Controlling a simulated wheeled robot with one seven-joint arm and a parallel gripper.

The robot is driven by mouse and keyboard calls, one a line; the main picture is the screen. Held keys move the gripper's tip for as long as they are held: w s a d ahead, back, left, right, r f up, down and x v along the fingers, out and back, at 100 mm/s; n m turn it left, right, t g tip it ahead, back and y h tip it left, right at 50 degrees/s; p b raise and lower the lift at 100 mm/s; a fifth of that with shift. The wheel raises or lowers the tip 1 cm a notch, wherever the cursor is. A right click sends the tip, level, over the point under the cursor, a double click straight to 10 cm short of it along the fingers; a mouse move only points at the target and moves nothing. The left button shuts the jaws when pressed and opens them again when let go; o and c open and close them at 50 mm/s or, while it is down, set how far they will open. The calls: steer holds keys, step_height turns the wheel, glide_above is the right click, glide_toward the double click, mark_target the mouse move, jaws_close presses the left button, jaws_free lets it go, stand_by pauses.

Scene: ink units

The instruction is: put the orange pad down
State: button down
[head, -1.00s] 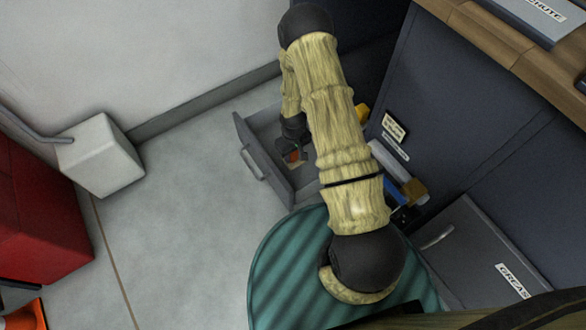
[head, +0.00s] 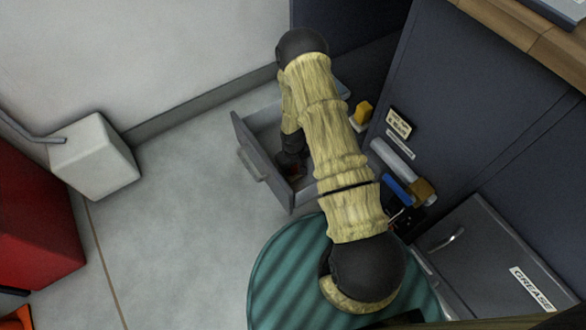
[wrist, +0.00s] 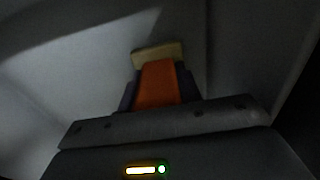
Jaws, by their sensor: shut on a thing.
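The orange pad (wrist: 158,84) shows in the wrist view between the two dark fingers of my gripper (wrist: 158,92). A tan block-like part (wrist: 158,51) sits at its far end; I cannot tell whether it belongs to the pad. My gripper is shut on the pad. In the head view my gripper (head: 292,168) is down inside an open grey drawer (head: 262,172), and the pad is mostly hidden by the gripper and arm. I cannot tell whether the pad touches the drawer floor.
A grey cabinet (head: 470,110) stands to the right, with a yellow block (head: 363,112) and blue-handled thing (head: 397,188) near it. A closed drawer labelled GREASE (head: 490,255) is lower right. A white block (head: 92,155) and red cabinet (head: 35,215) stand left. The floor between is clear.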

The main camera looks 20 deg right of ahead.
steer(key=c, duration=1)
jaws_free()
steer(key=shift+o, duration=0.2)
step_height(320, 180, up, 12)
steer(key=p, duration=0.6)
steer(key=shift+r+p, duration=0.1)
steer(key=shift+p, duration=0.25)
